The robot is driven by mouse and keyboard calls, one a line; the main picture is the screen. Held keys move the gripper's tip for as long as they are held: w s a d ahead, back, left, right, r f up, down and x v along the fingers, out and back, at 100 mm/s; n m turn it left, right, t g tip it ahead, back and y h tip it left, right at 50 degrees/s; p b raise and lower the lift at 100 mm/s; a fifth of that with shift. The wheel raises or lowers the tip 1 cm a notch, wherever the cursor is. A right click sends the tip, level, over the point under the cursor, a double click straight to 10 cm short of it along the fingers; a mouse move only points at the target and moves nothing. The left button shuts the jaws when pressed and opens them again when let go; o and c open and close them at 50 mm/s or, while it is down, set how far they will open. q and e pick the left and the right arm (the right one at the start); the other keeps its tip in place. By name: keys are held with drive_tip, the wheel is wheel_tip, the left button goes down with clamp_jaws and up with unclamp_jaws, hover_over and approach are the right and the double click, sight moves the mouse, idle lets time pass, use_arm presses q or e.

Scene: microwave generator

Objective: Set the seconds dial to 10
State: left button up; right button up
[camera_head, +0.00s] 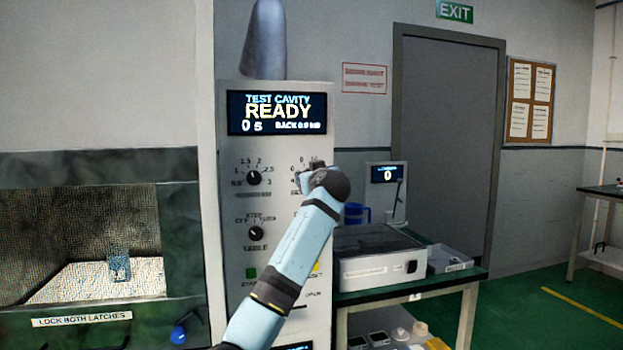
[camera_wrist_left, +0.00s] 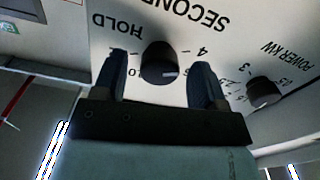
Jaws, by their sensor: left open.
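The seconds dial (camera_wrist_left: 160,62) is a dark round knob with a white pointer mark, seen upside down in the left wrist view beside the letters "SECON" and "HOLD". My left gripper (camera_wrist_left: 160,68) is open, with one finger on each side of the knob and a gap visible on both sides. In the head view my left gripper (camera_head: 318,178) is at the panel and hides the seconds knob; only some scale numbers show. The display (camera_head: 277,113) reads "TEST CAVITY READY" and "0 s". My right gripper is out of view.
The power dial (camera_head: 254,178) and the table dial (camera_head: 256,233) sit left of my arm on the same panel (camera_head: 232,300). The mesh-windowed cavity door (camera_head: 180,235) is at the left. A bench (camera_head: 400,292) with a boxy instrument (camera_head: 370,268) stands at the right.

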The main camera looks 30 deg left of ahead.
use_arm(q)
drive_tip(key=shift+w+a, duration=0.2)
drive_tip(key=shift+a, duration=0.05)
drive_tip(key=c, duration=0.9)
drive_tip(key=shift+c, duration=0.2)
drive_tip(key=shift+p, duration=0.3)
